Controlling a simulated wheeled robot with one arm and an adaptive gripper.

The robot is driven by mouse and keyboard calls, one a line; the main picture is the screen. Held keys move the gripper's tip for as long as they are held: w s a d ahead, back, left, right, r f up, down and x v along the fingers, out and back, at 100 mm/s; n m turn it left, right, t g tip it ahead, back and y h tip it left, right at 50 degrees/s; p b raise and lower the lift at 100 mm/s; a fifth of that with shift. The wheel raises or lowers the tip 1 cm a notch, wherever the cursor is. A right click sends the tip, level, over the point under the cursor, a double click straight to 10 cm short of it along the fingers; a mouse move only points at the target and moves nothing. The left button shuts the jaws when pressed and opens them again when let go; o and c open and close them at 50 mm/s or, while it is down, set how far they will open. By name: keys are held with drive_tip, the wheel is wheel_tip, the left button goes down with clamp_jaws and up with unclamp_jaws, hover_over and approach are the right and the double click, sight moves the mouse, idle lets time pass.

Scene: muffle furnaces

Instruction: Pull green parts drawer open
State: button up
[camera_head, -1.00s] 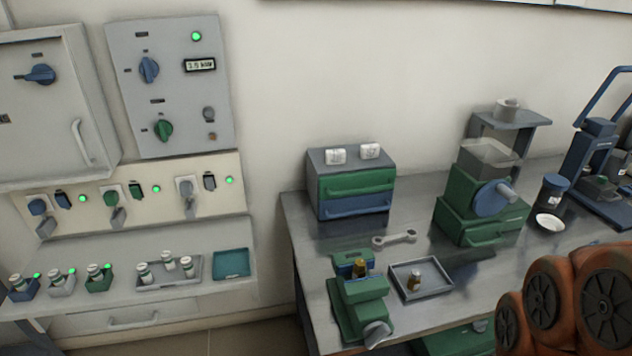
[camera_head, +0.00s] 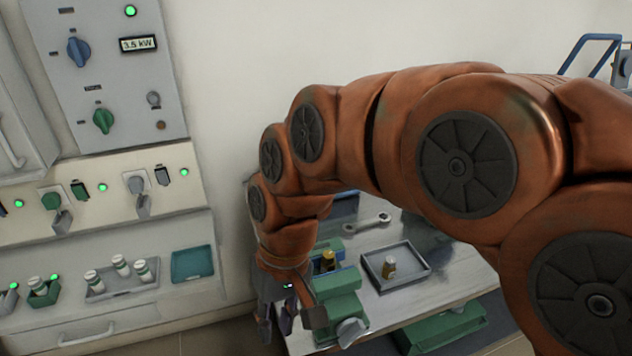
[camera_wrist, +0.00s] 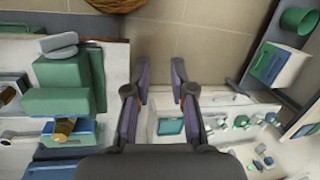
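My gripper (camera_head: 278,325) points down at the bench's left end, beside the green vise (camera_head: 338,295), apart from the drawer unit. In the wrist view my gripper (camera_wrist: 160,68) is open and empty, its fingers over the gap between bench and shelf. The vise (camera_wrist: 62,85) shows at left there.
A grey tray (camera_head: 397,272) with a brass-coloured piece and a spanner (camera_head: 368,222) lie on the bench. A shelf at left holds vials and a teal tray (camera_head: 192,264). The wrist view also shows a white box with green and blue fronts (camera_wrist: 268,65) at upper right.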

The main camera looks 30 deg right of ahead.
drive_tip(key=w+m+t+y+b, duration=0.25)
drive_tip(key=w+y+b, duration=0.4)
drive_tip(key=w, duration=0.95)
drive_tip(key=w+d+m+t+y+b, duration=0.1)
drive_tip(key=w+d+m+t+b, duration=0.25)
drive_tip(key=w+d+b, duration=0.5)
drive_tip(key=w+d+f+m+t+h+b, duration=0.1)
drive_tip(key=d+f+m+t+b, duration=0.15)
drive_tip(key=d, duration=0.75)
drive_tip(key=w+d+f+m+t+b, duration=0.1)
drive_tip(key=w+d+m+t+b, duration=0.2)
drive_tip(key=d, duration=0.8)
drive_tip(key=d+f+m+t+h+b, duration=0.1)
drive_tip(key=d+f+t+b, duration=0.2)
drive_tip(key=d, duration=0.7)
drive_tip(key=shift+t+y, duration=0.25)
drive_tip(key=shift+r+b+x, duration=0.2)
drive_tip(key=shift+r+x, duration=0.05)
drive_tip(key=shift+x, duration=0.95)
drive_tip(key=shift+r+b+x, duration=0.15)
drive_tip(key=shift+r+x, duration=0.1)
drive_tip(key=shift+x, duration=1)
drive_tip(key=shift+r+b+x, duration=0.2)
drive_tip(key=shift+r+x, duration=0.05)
drive_tip(key=shift+x, duration=0.95)
drive_tip(key=shift+a, duration=0.15)
drive_tip(key=shift+c, duration=0.3)
clamp_jaws()
